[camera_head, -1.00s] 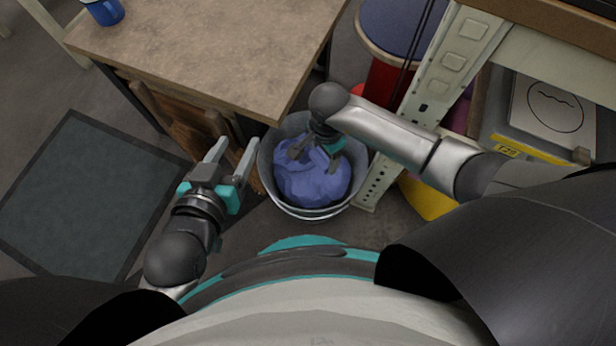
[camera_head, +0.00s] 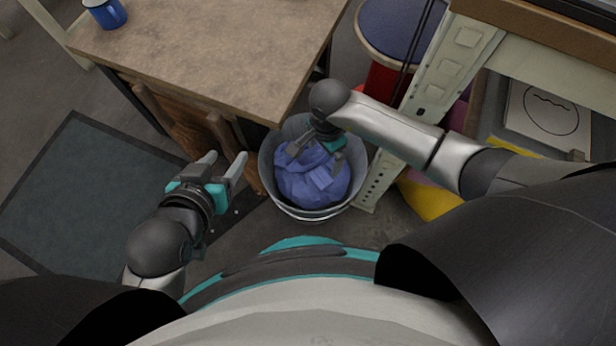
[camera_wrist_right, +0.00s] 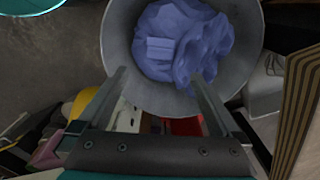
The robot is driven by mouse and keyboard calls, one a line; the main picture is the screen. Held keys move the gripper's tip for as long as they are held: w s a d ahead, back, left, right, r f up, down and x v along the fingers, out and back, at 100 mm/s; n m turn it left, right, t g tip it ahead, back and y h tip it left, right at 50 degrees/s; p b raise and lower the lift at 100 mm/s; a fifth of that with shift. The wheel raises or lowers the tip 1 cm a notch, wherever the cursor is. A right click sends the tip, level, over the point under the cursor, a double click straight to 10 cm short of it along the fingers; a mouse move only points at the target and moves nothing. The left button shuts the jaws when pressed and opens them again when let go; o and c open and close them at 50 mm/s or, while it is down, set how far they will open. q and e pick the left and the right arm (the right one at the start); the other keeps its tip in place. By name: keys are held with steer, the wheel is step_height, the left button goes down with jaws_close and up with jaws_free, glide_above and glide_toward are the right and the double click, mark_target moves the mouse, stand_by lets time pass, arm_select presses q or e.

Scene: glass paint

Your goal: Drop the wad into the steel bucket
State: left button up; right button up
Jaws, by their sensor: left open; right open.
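The blue crumpled wad (camera_head: 312,178) lies inside the steel bucket (camera_head: 302,211) on the floor; the wad (camera_wrist_right: 180,45) also shows within the bucket's wall (camera_wrist_right: 118,40) in the right wrist view. My right gripper (camera_head: 318,152) is over the bucket, its fingers spread above the wad. In the right wrist view my right gripper (camera_wrist_right: 158,82) is open with nothing held between its fingers. Whether a fingertip touches the wad is unclear. My left gripper (camera_head: 226,161) is open and empty, left of the bucket.
A brown table (camera_head: 210,50) with a blue mug (camera_head: 106,13) stands behind the bucket. A pale perforated shelf post (camera_head: 440,85) rises close on its right. A blue-topped round stool (camera_head: 400,25) is behind. A dark mat (camera_head: 85,195) lies on the floor at left.

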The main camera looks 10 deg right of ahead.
arm_select(q)
steer(key=s+a+g+y+p, duration=0.3)
steer(key=s+a+g, duration=0.2)
steer(key=a, duration=0.1)
step_height(320, 180, down, 8)
steer(key=g+p, duration=0.1)
steer(key=p, duration=0.2)
steer(key=shift+s+r, duration=0.2)
steer(key=shift+s, duration=0.1)
arm_select(e)
step_height(320, 180, up, 13)
